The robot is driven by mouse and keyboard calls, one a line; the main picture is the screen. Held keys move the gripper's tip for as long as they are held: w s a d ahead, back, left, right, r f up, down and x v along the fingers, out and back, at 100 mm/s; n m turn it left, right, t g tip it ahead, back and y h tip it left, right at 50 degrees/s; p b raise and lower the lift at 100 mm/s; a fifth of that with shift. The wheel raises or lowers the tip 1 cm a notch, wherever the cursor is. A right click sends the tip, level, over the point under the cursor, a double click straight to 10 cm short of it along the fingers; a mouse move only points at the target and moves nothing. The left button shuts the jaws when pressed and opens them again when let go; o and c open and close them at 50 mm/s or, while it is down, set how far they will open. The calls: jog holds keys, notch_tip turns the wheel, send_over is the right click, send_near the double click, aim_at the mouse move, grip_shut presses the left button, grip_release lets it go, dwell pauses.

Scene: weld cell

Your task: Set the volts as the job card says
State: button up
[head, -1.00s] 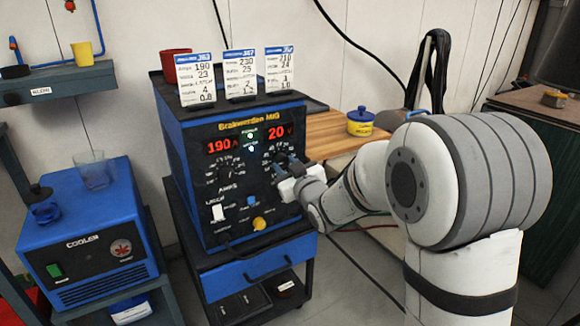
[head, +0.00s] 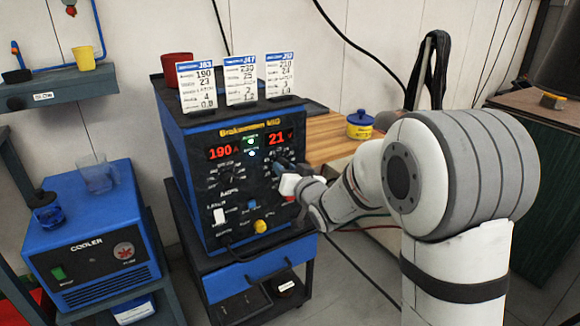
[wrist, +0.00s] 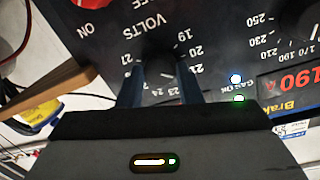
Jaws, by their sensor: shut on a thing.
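The blue welder (head: 185,160) stands on a cart, with a red amps display (head: 221,152) reading 190 and a volts display (head: 277,139) reading 21. Three job cards stand on top: J63 (head: 197,87) with 190 and 23, J47 (head: 241,80) with 230 and 25, and one that looks like J52 (head: 280,75) with 210 and 24. My gripper (head: 284,177) is at the volts dial on the panel's right, hiding much of it. In the wrist view its two fingers close around the dark volts knob (wrist: 160,70), within a scale from 19 to 27.
The amps knob (head: 231,173) is just left of my gripper. A white switch (head: 219,215) and a yellow knob (head: 260,226) sit below. A red cup (head: 177,68) stands behind the cards. A blue cooler (head: 85,235) is at left, and a wooden bench (head: 330,135) behind right.

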jog(key=m+p, duration=0.2)
jog(key=r+m+p, duration=0.1)
jog(key=m, duration=0.2)
jog(key=shift+w+d+p, duration=0.15)
jog(key=shift+p, duration=0.2)
jog(key=m+g+p, duration=0.1)
jog(key=m+p, duration=0.2)
jog(key=m, duration=0.2)
jog(key=shift+f+y+p, duration=0.15)
jog(key=shift+y+p, duration=0.25)
jog(key=o, duration=1)
jog(key=shift+f, duration=0.2)
jog(key=p+v, duration=0.1)
jog(key=v, duration=0.6)
jog(key=shift+s+d, duration=0.3)
jog(key=shift+d, duration=0.05)
